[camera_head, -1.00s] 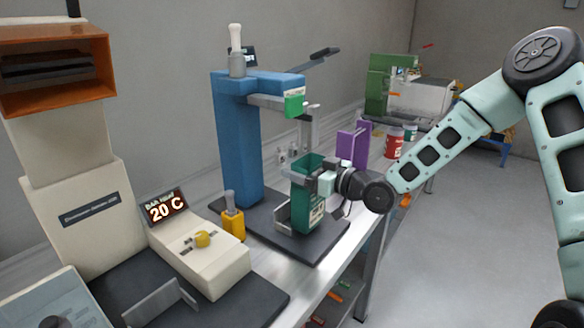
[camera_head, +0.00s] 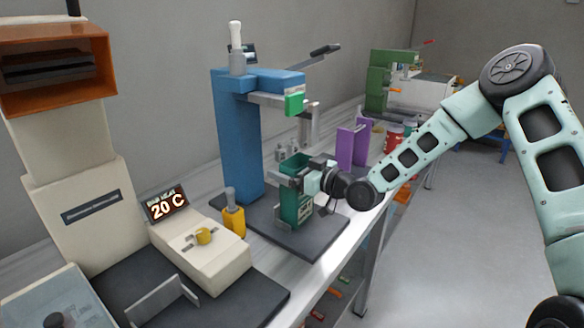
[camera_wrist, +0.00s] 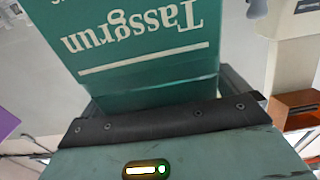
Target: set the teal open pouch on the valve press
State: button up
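The teal open pouch (camera_head: 295,205) stands upright on the dark base of the blue press (camera_head: 237,140), below the press's green-tipped head (camera_head: 294,104). My gripper (camera_head: 302,173) is at the pouch's upper part, with its fingers spread to either side of it. The gripper looks open, and the fingers hide part of the pouch. In the wrist view the pouch (camera_wrist: 135,45) fills the upper middle, its printed face upside down, with dark finger parts at both sides of its lower end.
A yellow bottle (camera_head: 233,219) and a cream sealing machine (camera_head: 205,255) with a 20 C display (camera_head: 167,205) stand left of the press. A purple bracket (camera_head: 352,147), a red can (camera_head: 394,138) and a green press (camera_head: 390,80) stand behind on the right.

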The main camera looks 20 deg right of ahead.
jog(key=shift+r, duration=0.15)
jog(key=b+v, duration=0.2)
jog(key=v, duration=1)
jog(key=s+a+f+n+g+h, duration=0.2)
jog(key=s+a+f+g+h, duration=0.3)
jog(key=s+a+g, duration=0.5)
jog(key=s+a+r+g+h, duration=0.1)
jog(key=s+r+g+h, duration=0.1)
jog(key=s, duration=0.9)
jog(key=s+a+r+m+g+h, duration=0.1)
jog(key=s+a+r+g+h, duration=0.1)
jog(key=s, duration=1)
jog(key=shift+r+m+g+h, duration=0.3)
jog(key=shift+r+h, duration=0.2)
jog(key=shift+r, duration=0.2)
jog(key=shift+w+a+r+p, duration=0.1)
jog(key=shift+a+p, duration=0.05)
jog(key=shift+p, duration=0.15)
jog(key=shift+r+p, duration=0.35)
